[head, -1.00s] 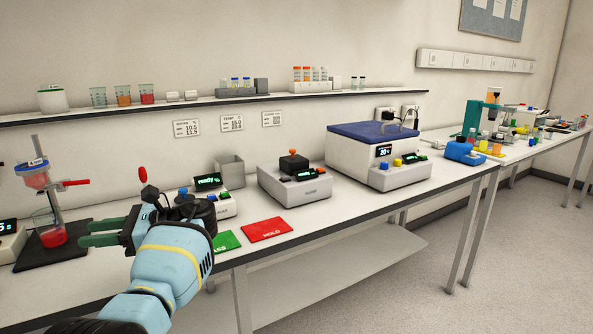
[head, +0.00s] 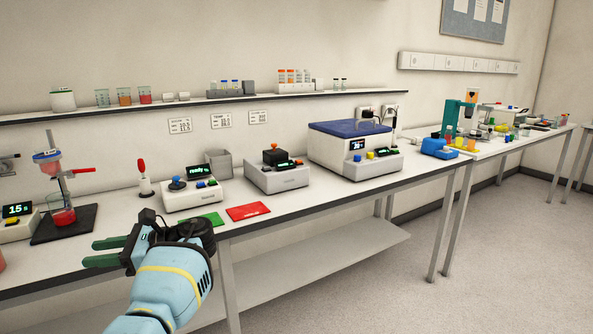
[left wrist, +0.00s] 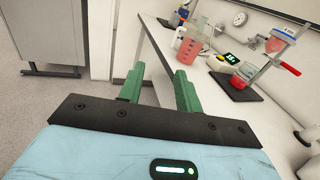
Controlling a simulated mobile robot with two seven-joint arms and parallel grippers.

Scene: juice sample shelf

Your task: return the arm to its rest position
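My left arm comes in from the lower left of the head view. Its gripper (head: 104,252) has green fingers that stand apart with nothing between them. It is in front of the bench's front edge, left of the green mat. In the left wrist view the two green fingers (left wrist: 157,88) are also apart and empty, with the bench edge beyond them. My right gripper is in neither view.
The bench (head: 330,197) holds a stand with a red-liquid beaker (head: 62,212), a display device (head: 195,193), a red mat (head: 248,211) and a blue-lidded machine (head: 350,150). A wall shelf (head: 200,104) runs above. The floor at right is clear.

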